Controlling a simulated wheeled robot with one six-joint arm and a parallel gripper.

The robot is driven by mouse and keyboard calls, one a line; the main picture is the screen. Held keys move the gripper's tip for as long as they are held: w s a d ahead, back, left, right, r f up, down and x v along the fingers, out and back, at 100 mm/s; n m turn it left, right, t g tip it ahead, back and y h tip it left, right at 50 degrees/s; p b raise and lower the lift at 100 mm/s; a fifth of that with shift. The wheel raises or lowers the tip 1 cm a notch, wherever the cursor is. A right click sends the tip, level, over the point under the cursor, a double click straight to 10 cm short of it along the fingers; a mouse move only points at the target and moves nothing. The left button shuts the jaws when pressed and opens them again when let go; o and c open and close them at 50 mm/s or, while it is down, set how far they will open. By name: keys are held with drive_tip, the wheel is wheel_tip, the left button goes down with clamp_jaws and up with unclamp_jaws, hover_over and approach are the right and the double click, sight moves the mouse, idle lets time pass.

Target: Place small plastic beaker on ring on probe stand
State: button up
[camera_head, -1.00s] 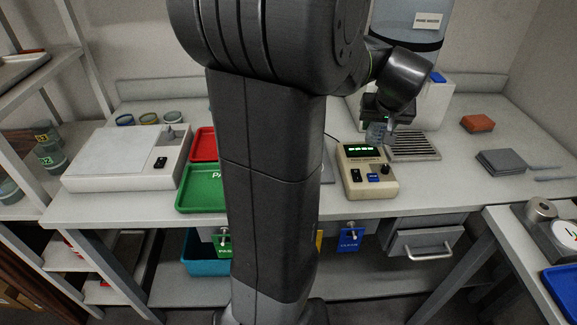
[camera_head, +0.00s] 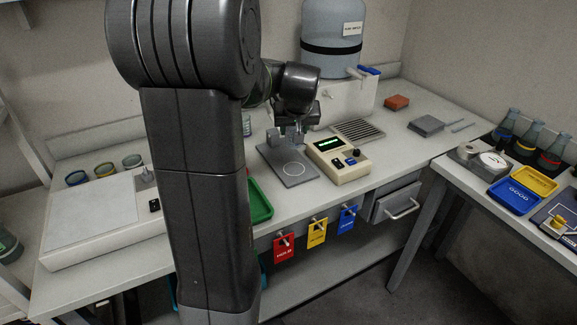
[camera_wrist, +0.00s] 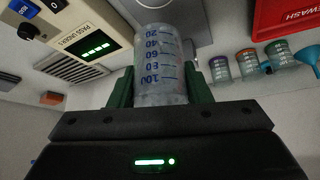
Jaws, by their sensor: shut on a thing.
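The small clear plastic beaker with blue volume marks (camera_wrist: 160,62) is held between the green fingers of my gripper (camera_wrist: 160,88) in the wrist view. In the head view my gripper (camera_head: 287,138) is above the back part of the probe stand, a grey plate (camera_head: 273,156) with a pale ring (camera_head: 293,169) marked on it. The ring is in front of the gripper and looks empty. The beaker is hard to make out in the head view. Whether it holds liquid is unclear.
The beige probe meter (camera_head: 338,158) with a green display stands just right of the plate. A drip grate (camera_head: 358,130) and a water dispenser (camera_head: 335,45) are behind it. A green tray (camera_head: 260,203) lies to the left, partly hidden by my arm.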

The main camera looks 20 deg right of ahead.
drive_tip(key=shift+f, duration=4.35)
drive_tip(key=shift+f, duration=0.15)
drive_tip(key=o, duration=1.1)
drive_tip(key=shift+r, duration=0.25)
drive_tip(key=v, duration=1.1)
drive_tip(key=shift+s+r, duration=0.3)
